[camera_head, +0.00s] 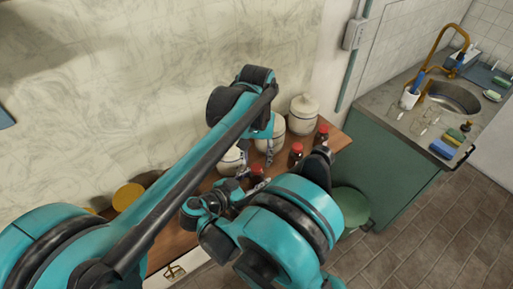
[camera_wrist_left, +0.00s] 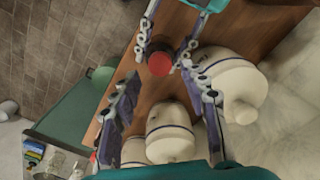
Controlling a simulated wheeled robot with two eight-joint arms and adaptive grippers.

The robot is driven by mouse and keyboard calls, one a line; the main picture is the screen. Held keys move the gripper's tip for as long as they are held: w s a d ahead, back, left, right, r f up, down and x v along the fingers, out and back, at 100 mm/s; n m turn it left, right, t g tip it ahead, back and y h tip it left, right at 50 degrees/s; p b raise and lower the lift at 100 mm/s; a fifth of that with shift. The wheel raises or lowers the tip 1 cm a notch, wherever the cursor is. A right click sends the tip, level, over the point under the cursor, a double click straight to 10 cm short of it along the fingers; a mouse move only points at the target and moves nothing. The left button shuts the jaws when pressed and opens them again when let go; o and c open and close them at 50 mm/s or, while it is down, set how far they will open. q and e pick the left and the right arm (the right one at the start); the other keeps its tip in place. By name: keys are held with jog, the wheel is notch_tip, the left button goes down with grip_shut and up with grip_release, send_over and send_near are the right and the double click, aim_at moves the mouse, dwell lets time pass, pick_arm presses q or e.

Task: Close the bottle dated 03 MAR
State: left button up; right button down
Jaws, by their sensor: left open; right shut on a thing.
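A dark bottle with a red cap (camera_wrist_left: 160,64) stands upright between my grippers in the left wrist view. It is mostly hidden in the head view (camera_head: 255,172). My right gripper (camera_wrist_left: 168,44) is shut on this bottle, with its fingers at either side. My left gripper (camera_wrist_left: 168,104) is open and empty, its fingers spread near the cap; in the head view it hangs over the wooden shelf (camera_head: 257,153). Two more red-capped brown bottles stand to the right, a nearer one (camera_head: 295,153) and a farther one (camera_head: 322,132). No date is legible. I cannot tell whether the held bottle's cap is seated.
Several cream jars stand along the wall, one at the far end (camera_head: 303,114) and one close beside the held bottle (camera_wrist_left: 228,75). A yellow round thing (camera_head: 128,196) is on the left. A green stool (camera_head: 350,205) and a sink counter (camera_head: 385,103) are to the right.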

aim_at(256, 167)
pick_arm(q)
jog(key=shift+f, duration=1.85)
grip_shut()
jog(key=shift+o, duration=0.7)
grip_release()
